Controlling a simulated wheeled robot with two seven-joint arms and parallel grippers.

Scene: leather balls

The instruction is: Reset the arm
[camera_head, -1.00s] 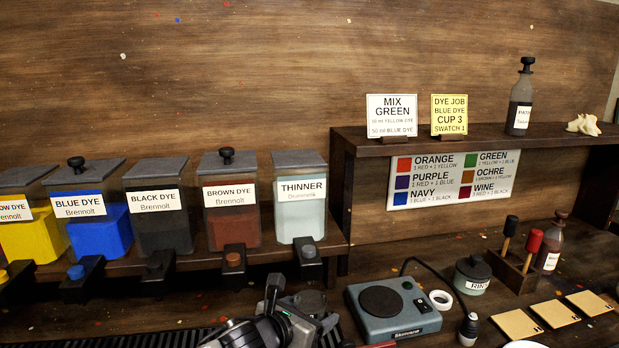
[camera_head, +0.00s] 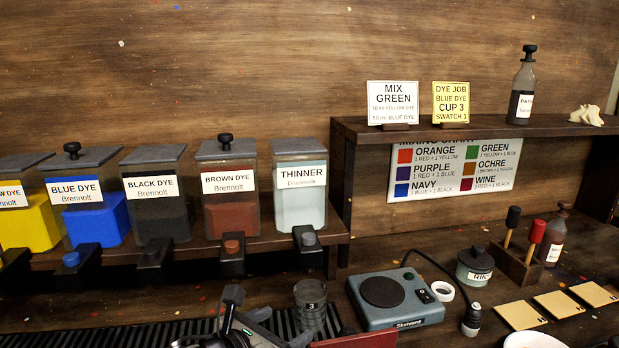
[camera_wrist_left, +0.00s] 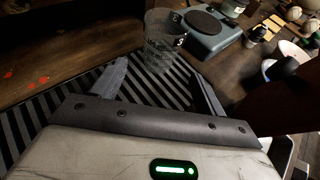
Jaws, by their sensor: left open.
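My left gripper (camera_head: 262,325) is at the bottom of the head view, low over the black slatted grate. In the left wrist view its two fingers (camera_wrist_left: 160,85) are spread wide with nothing between them. A clear cup marked 3 (camera_head: 311,304) stands on the grate just right of the gripper, apart from it. The cup also shows in the left wrist view (camera_wrist_left: 163,42), beyond the fingers. My right gripper is not in view.
A row of dye tanks, including the blue dye tank (camera_head: 88,200) and thinner tank (camera_head: 300,190), stands behind. A stirrer plate (camera_head: 390,298), a rinse jar (camera_head: 474,268) and swatches (camera_head: 558,303) lie right. A red-brown flat object (camera_head: 355,340) is at the bottom edge.

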